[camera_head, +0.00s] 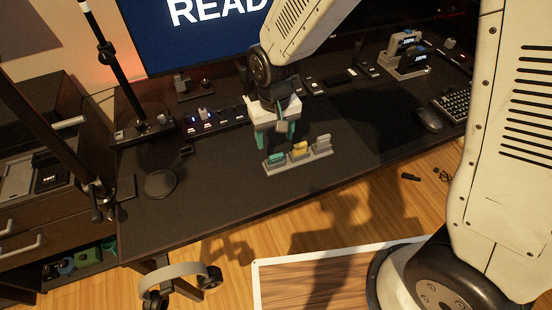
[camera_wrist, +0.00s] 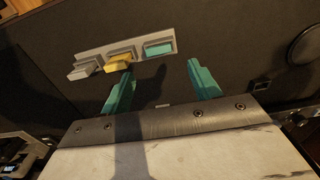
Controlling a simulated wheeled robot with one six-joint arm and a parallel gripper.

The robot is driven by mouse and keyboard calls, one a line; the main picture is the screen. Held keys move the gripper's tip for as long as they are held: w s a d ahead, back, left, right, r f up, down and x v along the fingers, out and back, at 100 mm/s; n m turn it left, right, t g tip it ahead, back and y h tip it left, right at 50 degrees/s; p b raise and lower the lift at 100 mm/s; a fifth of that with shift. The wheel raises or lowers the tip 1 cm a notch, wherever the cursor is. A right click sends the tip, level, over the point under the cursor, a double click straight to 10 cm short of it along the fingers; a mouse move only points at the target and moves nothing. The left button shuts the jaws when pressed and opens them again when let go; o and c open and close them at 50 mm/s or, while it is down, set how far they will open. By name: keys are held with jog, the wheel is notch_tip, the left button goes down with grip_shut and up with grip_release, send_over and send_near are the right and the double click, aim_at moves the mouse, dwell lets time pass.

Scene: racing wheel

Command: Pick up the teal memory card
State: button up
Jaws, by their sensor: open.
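The teal memory card (camera_head: 276,158) stands in the left slot of a small grey holder (camera_head: 290,164) on the dark desk. A yellow card (camera_head: 299,148) is in the middle slot and a grey card (camera_head: 323,141) in the right slot. My gripper (camera_head: 276,138) is above the desk, just behind the holder's left end. In the wrist view, the teal card (camera_wrist: 159,49) lies beyond my gripper (camera_wrist: 161,82), whose teal fingers are apart with nothing between them. The fingertips look close to the card but not around it.
A monitor (camera_head: 205,35) stands at the back. A keyboard (camera_head: 455,104) and mouse (camera_head: 428,120) are at the right, with a round black disc (camera_head: 160,183) at the left. A box with switches (camera_head: 212,122) stands behind left. The desk in front of the holder is clear.

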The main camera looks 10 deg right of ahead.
aim_at(276, 155)
jog(key=f, duration=0.7)
jog(key=shift+s+d+f, duration=0.1)
jog(key=shift+s+f, duration=0.1)
jog(key=shift+s, duration=0.15)
jog(key=c, duration=1.1)
